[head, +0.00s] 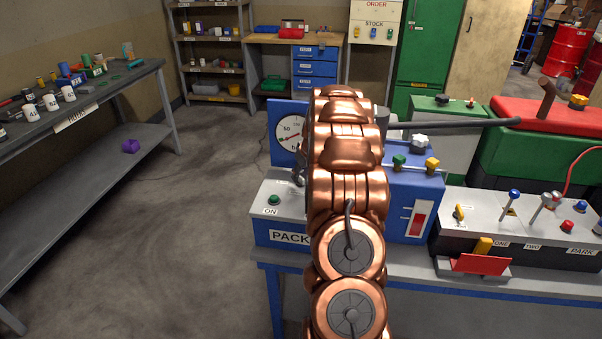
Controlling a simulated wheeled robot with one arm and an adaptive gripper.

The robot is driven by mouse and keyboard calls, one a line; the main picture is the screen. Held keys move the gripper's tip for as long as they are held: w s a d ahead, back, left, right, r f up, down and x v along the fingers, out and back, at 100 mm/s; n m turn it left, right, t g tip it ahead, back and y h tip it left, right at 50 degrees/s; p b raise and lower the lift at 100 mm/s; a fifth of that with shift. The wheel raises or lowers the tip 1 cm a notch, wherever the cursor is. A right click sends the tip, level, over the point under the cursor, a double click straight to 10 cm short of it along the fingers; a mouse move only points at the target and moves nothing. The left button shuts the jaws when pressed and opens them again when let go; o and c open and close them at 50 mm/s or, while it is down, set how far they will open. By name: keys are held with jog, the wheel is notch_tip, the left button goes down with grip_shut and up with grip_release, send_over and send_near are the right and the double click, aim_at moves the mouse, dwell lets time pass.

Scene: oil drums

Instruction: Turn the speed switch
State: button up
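No label reading "speed" can be made out, so I cannot tell which control is the speed switch. A red rocker switch (418,223) sits in a white plate on the front of a blue box (398,207). A grey-topped control box (515,218) to the right carries a yellow lever, a blue-topped lever and others, with labels ONE, TWO and PARK. A blue box marked PACK (278,227) has a green button (274,199) marked ON. My copper arm crosses the middle of the view and hides part of these boxes. My gripper does not show.
The boxes stand on a blue-edged grey bench (400,262). A round dial (290,132) is behind the PACK box. A red and green machine (540,135) stands at the right. A long shelf table (75,110) is at the left; the floor between is clear.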

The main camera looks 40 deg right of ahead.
jog(key=shift+w+f, duration=0.25)
jog(key=shift+f, duration=0.3)
grip_shut()
